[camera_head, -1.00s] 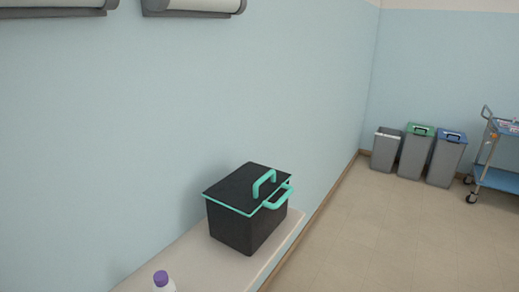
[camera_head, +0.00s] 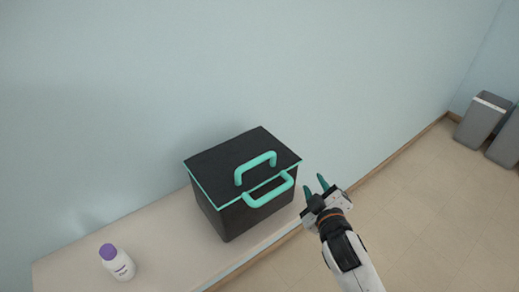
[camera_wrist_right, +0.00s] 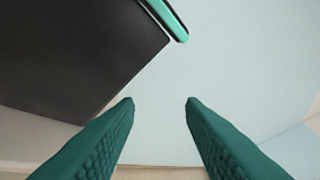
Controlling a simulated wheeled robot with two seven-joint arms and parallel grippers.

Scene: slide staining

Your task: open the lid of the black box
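The black box (camera_head: 238,213) stands on a pale shelf against the wall in the head view. Its black lid (camera_head: 225,163) lies shut, with a teal rim. A teal handle (camera_head: 256,162) stands on the lid, and a second teal handle (camera_head: 270,193) sticks out at the front. My right gripper (camera_head: 317,184) is open and empty, just right of the box and apart from it. In the right wrist view its two teal fingers (camera_wrist_right: 160,102) are spread, with the box's dark side (camera_wrist_right: 80,50) at upper left and part of a teal handle (camera_wrist_right: 168,18) at the top. My left gripper is not in view.
A white bottle with a purple cap (camera_head: 118,264) stands on the shelf (camera_head: 165,235) left of the box. The wall is close behind the box. Grey bins (camera_head: 482,118) stand on the floor at far right. The floor in front is clear.

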